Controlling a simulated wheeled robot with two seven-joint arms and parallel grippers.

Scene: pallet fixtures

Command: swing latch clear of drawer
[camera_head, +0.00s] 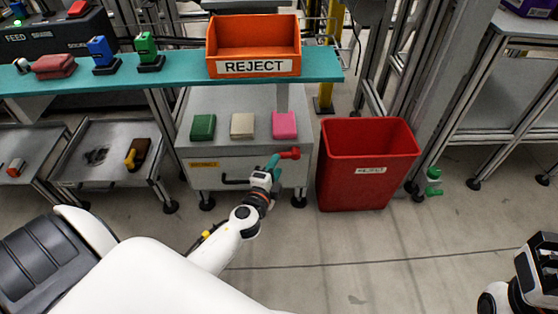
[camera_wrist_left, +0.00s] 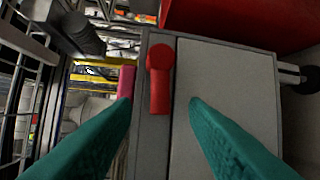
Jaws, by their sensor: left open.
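The red latch (camera_head: 290,153) is on the front of the grey cabinet, at the right end of the drawer's upper edge. In the left wrist view the latch (camera_wrist_left: 159,82) has a round end and a straight bar, lying lengthwise along the strip beside the drawer front (camera_wrist_left: 225,95). The drawer (camera_head: 210,172) looks closed, with a dark handle (camera_head: 235,182). My left gripper (camera_head: 273,162) has teal fingers, open and apart, with the latch showing between them, no grip visible. My right gripper (camera_head: 538,272) is partly in view at lower right; its fingers are unclear.
Green (camera_head: 203,127), cream (camera_head: 242,125) and pink (camera_head: 284,125) blocks lie on the cabinet top. A red bin (camera_head: 367,165) stands close to the right. A teal shelf (camera_head: 185,73) with an orange reject box (camera_head: 253,45) runs above. The floor in front is clear.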

